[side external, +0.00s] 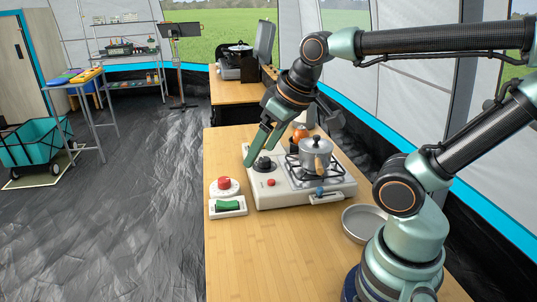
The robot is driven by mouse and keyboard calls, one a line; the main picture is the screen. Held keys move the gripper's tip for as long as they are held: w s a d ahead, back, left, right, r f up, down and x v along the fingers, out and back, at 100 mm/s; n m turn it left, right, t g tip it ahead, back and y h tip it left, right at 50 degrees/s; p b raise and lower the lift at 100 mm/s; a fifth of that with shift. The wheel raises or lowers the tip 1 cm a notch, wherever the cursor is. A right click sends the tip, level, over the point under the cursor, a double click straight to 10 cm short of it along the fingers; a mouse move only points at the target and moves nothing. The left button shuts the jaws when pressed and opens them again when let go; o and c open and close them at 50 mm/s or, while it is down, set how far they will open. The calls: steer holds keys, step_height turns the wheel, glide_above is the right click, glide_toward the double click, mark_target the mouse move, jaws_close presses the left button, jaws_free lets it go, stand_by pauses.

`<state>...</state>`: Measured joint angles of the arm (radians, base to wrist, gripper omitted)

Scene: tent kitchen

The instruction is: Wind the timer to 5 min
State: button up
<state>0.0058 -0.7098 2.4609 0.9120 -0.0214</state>
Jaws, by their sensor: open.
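A dark round knob (264,164) sits on the left part of the white stove unit (268,200). It looks like the timer dial, but its markings are too small to read. My gripper (259,155) is open and points down, with its fingertips beside and just above this knob. Whether a finger touches the knob I cannot tell. A red knob on a round white base (224,185) stands to the left of the stove unit, apart from my gripper.
A steel pot (315,154) with a wooden handle sits on the burner. A green rocker switch (228,206) lies at the front left. A round metal pan (363,224) is at the right. An orange object (300,133) is behind. The front-left wooden tabletop (250,255) is clear.

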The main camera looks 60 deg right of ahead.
steer(key=w+d+r+n+g, duration=0.2)
steer(key=w, duration=0.5)
steer(key=n+g, duration=0.4)
steer(key=n, duration=0.1)
glide_above(224, 179)
step_height(224, 179, down, 12)
step_height(224, 179, down, 12)
steer(key=shift+r, duration=0.1)
steer(key=shift+c, duration=0.3)
steer(key=shift+m, duration=0.3)
jaws_close()
